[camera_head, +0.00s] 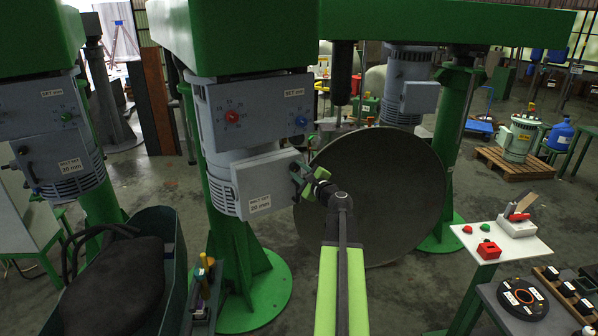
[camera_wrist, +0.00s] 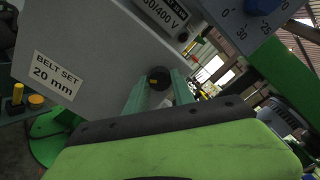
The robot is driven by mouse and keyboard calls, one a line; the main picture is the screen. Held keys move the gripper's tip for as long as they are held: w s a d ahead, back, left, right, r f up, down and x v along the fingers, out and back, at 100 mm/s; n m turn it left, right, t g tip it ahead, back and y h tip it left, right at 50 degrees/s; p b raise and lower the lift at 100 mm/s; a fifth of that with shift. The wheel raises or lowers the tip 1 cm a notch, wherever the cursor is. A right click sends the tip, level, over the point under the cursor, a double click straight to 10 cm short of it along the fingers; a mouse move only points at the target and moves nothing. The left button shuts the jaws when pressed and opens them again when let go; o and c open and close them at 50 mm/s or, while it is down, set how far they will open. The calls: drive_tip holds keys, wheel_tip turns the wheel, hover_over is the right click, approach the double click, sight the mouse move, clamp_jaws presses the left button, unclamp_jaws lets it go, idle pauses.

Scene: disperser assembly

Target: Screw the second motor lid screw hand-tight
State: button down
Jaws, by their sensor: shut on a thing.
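The motor lid (camera_head: 262,172) is a light grey box cover on the front of the middle machine's motor, with a "20 mm" label. It fills the left of the wrist view (camera_wrist: 85,65), where its label reads "BELT SET 20 mm". My gripper (camera_head: 302,176) is at the lid's right edge. In the wrist view its two green fingers (camera_wrist: 159,82) are shut on a dark round screw head (camera_wrist: 158,74) with a small yellow mark. The screw sits at the lid's edge; its shank is hidden, so I cannot tell how deep it is. No other lid screw shows clearly.
A grey control box (camera_head: 255,112) with red and blue knobs sits just above the lid. A large dark disc (camera_head: 375,205) stands behind my arm. A white table (camera_head: 505,240) at right holds red and green buttons. A green bin (camera_head: 178,262) stands at lower left.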

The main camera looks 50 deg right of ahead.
idle(0.4)
drive_tip(key=c, duration=1.1)
unclamp_jaws()
drive_tip(key=shift+d, duration=0.1)
drive_tip(key=shift+s, duration=0.1)
